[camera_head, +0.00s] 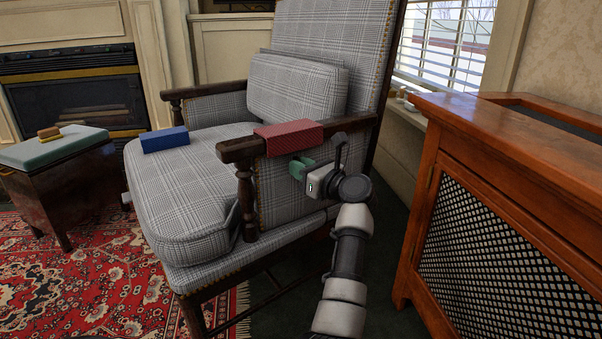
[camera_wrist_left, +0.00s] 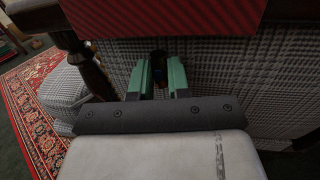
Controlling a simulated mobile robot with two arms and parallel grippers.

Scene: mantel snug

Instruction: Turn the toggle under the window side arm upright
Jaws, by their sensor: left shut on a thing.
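The grey plaid armchair (camera_head: 210,205) has a dark wooden arm (camera_head: 234,149) on its window side, with a red cloth-like block (camera_head: 288,137) over it. My left gripper (camera_head: 299,166) is below that arm, against the outer side panel. In the left wrist view its green fingers (camera_wrist_left: 160,74) are shut on a small dark thing (camera_wrist_left: 158,70), likely the toggle, against the plaid panel. Most of the toggle is hidden between the fingers, so I cannot tell its angle. In the head view it does not show. My right gripper is not in view.
A wooden radiator cover (camera_head: 430,180) with a mesh front stands close on the right, leaving a narrow gap to the chair. A blue block (camera_head: 164,139) lies on the seat. A footstool (camera_head: 50,151) stands left on the red rug (camera_head: 90,285).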

